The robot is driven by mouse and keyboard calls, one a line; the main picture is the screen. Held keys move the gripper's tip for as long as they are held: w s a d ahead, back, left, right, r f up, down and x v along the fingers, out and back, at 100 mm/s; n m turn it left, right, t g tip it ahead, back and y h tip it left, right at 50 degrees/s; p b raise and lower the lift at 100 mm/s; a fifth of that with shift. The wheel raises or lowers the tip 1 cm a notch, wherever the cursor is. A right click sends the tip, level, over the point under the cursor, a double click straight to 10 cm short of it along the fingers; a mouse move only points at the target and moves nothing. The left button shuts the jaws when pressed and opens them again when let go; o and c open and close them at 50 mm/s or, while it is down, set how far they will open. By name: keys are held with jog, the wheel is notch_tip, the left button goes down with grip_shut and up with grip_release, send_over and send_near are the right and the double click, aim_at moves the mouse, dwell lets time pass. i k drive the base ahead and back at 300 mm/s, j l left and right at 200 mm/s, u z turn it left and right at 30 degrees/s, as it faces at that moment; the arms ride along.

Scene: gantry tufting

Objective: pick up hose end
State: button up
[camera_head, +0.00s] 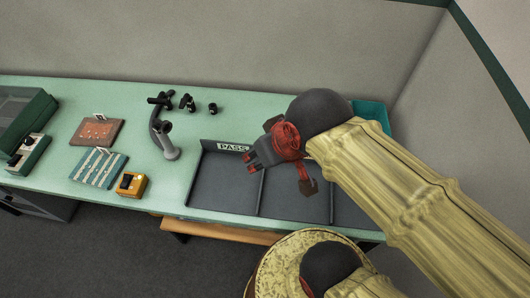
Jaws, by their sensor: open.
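A dark curved hose (155,124) lies on the left-middle of the green bench, with a grey cylindrical piece (168,146) at its near side. This looks like the hose end, but I cannot tell for sure which part is the end. My gripper (289,155), dark grey and red, is open above the black divided tray, right of the hose and well apart from it. No object shows between its fingers, though my wrist partly hides them.
The black tray (223,190) bears a PASS label. An orange box (131,184), striped block (98,168), brown board (97,131) and green machine (24,114) stand left. A teal bin (371,110) is at back right.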

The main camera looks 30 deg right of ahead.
aim_at(171, 153)
jog(key=j+z, duration=0.15)
jog(key=z, duration=0.45)
jog(key=k+j+z, duration=0.15)
jog(key=j, duration=0.2)
jog(key=k+j+z, duration=0.15)
jog(key=j, duration=0.2)
jog(key=k+j+z, duration=0.15)
jog(key=j, duration=0.2)
jog(key=k+j+z, duration=0.15)
jog(key=j, duration=0.7)
